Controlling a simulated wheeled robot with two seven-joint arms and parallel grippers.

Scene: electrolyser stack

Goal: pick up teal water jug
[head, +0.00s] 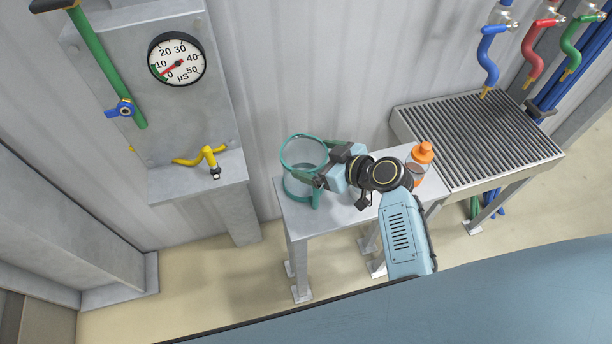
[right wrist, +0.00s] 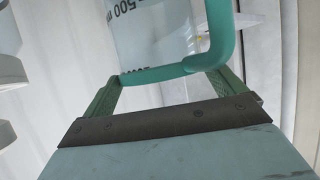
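The teal water jug (head: 297,187) is clear-walled with teal bands and a teal handle. It stands upright at the left end of a grey metal table (head: 343,216). In the right wrist view the jug's clear wall (right wrist: 155,35) with black markings and a teal strip fill the upper middle. My right gripper (head: 316,160) reaches in from the right at the jug's side. Its green fingers are spread wide, and in the right wrist view (right wrist: 165,82) the teal strip passes between and beyond the tips. Contact with the jug cannot be told. My left gripper is out of view.
An orange-capped bottle (head: 418,163) stands behind my right arm on the same table. A slatted grey rack (head: 480,140) is to the right, below blue, red and green taps. A gauge panel (head: 205,110) with a yellow lever (head: 208,158) is at the left.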

